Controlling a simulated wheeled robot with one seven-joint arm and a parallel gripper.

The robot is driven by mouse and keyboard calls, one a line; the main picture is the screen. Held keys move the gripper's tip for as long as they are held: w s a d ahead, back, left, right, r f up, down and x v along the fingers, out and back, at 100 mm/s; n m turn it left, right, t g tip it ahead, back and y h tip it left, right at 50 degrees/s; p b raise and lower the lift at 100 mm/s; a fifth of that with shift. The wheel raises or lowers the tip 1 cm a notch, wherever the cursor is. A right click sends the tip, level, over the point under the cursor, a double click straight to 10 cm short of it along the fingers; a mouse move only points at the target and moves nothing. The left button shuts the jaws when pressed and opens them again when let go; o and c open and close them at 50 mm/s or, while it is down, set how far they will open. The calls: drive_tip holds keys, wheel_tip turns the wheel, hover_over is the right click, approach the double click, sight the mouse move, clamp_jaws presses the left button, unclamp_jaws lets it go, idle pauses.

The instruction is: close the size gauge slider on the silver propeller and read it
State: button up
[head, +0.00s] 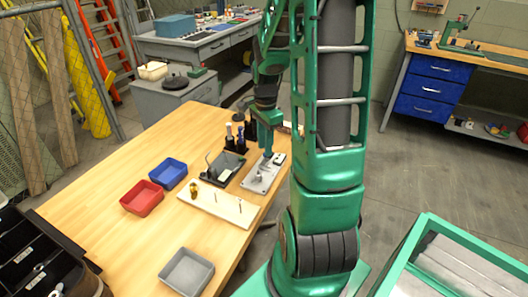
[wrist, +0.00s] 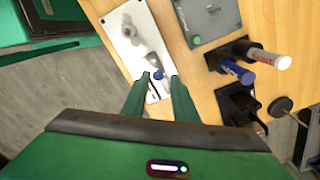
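The gauge is a pale metal plate (head: 262,174) at the table's right edge in the head view; it also shows in the wrist view (wrist: 128,22). A silver, rounded shape (wrist: 150,42), which looks like the propeller, lies on it. A blue knob (wrist: 158,74), apparently the slider's, shows near the plate's end. My gripper (wrist: 158,80) has its two green fingers apart, one on each side of the knob, with small gaps visible. In the head view my gripper (head: 267,152) is over the plate. Any scale reading is too small to see.
Dark holders with a blue and a white-red marker (wrist: 283,61) stand close by. A white board with pegs (head: 217,204), red bin (head: 142,198), blue bin (head: 168,173) and grey bin (head: 187,272) occupy the table.

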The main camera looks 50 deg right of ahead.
sight(267, 160)
drive_tip(key=shift+a+f, duration=0.1)
drive_tip(key=shift+f, duration=1.8)
drive_tip(key=shift+c, duration=0.6)
drive_tip(key=shift+w+r, duration=0.1)
clamp_jaws()
